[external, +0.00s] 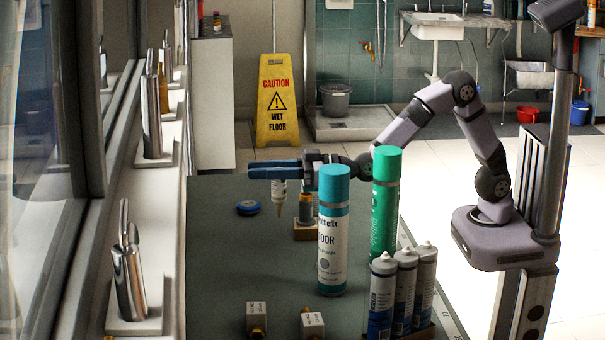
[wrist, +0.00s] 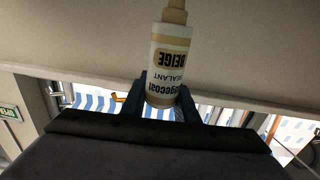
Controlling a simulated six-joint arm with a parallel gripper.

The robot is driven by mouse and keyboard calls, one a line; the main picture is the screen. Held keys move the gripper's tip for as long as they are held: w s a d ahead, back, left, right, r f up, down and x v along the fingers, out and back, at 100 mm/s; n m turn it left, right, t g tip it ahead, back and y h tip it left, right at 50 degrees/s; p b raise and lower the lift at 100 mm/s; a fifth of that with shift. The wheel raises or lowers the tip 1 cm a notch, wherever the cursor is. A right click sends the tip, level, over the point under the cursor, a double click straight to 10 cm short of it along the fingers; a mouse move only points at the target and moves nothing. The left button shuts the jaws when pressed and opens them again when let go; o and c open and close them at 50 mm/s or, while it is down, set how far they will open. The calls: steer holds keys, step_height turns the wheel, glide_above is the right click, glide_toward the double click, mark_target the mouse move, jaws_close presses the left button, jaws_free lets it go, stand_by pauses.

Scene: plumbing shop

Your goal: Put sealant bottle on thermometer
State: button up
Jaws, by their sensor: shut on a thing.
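My gripper (external: 274,170) is shut on the sealant bottle (external: 279,190), holding it above the table with its nozzle pointing down. In the wrist view, the sealant bottle (wrist: 167,70) is white and beige with a "BEIGE SEALANT" label, between the two dark fingers. A flat, round blue object (external: 248,208), perhaps the thermometer, lies on the table to the lower left of the bottle in the external view. The bottle looks clear of it. Its face is too small to read.
A small bottle (external: 305,208) stands in a wooden holder right of the held bottle. A tall teal-capped can (external: 334,235), a green can (external: 384,210) and several sealant cartridges (external: 403,290) stand nearer the camera. Small boxed fittings (external: 312,324) lie in front. The table's left part is clear.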

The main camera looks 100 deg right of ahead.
steer(key=w+d+r+m+g+h+p, duration=0.1)
steer(key=w+d+m+h, duration=0.15)
steer(key=d, duration=0.65)
steer(key=w+d+r+m+g+h+p, duration=0.15)
steer(key=d+h, duration=0.25)
steer(key=d, duration=0.6)
steer(key=w+d+m+g+h, duration=0.1)
steer(key=d+m+h, duration=0.15)
steer(key=d, duration=0.65)
step_height(320, 180, down, 10)
steer(key=p, duration=0.1)
steer(key=shift+w+r, duration=0.15)
steer(key=shift+r, duration=0.05)
steer(key=shift+t, duration=0.25)
steer(key=shift+f, duration=0.2)
steer(key=o, duration=1.1)
steer(key=shift+r, duration=0.1)
